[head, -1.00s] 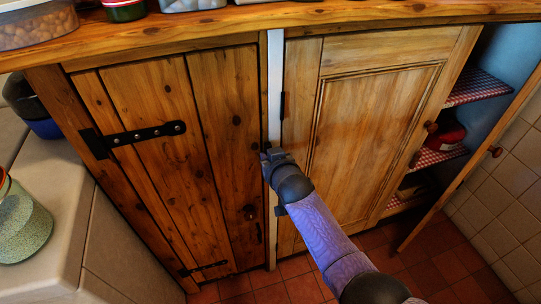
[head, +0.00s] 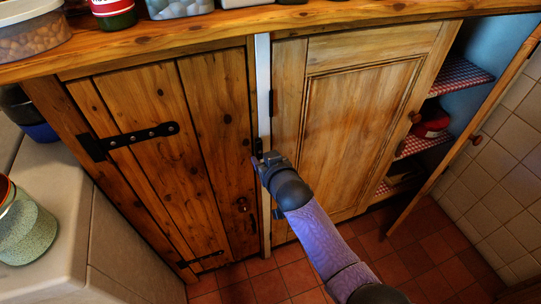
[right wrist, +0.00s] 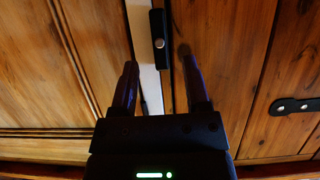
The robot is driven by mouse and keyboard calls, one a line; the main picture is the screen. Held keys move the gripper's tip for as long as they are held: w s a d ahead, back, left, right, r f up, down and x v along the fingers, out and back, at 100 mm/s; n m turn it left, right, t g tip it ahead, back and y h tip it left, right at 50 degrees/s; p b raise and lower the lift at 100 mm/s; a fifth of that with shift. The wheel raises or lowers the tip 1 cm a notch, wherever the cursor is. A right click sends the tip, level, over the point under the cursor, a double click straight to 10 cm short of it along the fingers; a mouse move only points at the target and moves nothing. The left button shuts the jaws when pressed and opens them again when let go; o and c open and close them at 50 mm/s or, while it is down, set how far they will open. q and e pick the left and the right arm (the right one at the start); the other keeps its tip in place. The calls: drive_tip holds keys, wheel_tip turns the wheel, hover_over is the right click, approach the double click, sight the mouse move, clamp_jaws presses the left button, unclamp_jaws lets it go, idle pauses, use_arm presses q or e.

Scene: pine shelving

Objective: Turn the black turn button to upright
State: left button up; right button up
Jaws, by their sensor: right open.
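The black turn button (right wrist: 158,28) shows in the right wrist view as a narrow dark bar with a silver screw near its lower end. Its long side runs nearly along the white strip (right wrist: 142,50) between the doors. My right gripper (right wrist: 161,80) is open, its two dark fingers apart and nothing between them; the button lies beyond the gap, in line with it. In the head view, my right gripper (head: 263,160) is at the white strip (head: 264,90), and the button is hard to tell from the dark fingers. My left gripper is not in view.
The plank door (head: 150,165) with black hinges and the panelled door (head: 345,130) are shut on either side of the strip. At right, a cupboard door (head: 470,135) stands open beside shelves. Jars stand on the worktop (head: 200,30). The tiled floor (head: 430,240) is clear.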

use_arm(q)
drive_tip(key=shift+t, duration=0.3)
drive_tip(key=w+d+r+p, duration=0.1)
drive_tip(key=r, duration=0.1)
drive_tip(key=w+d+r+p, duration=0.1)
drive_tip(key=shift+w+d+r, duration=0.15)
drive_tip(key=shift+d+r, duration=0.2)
use_arm(e)
drive_tip(key=v, duration=0.5)
drive_tip(key=shift+s+d+r, duration=0.1)
drive_tip(key=shift+s+r, duration=0.05)
drive_tip(key=shift+s, duration=0.2)
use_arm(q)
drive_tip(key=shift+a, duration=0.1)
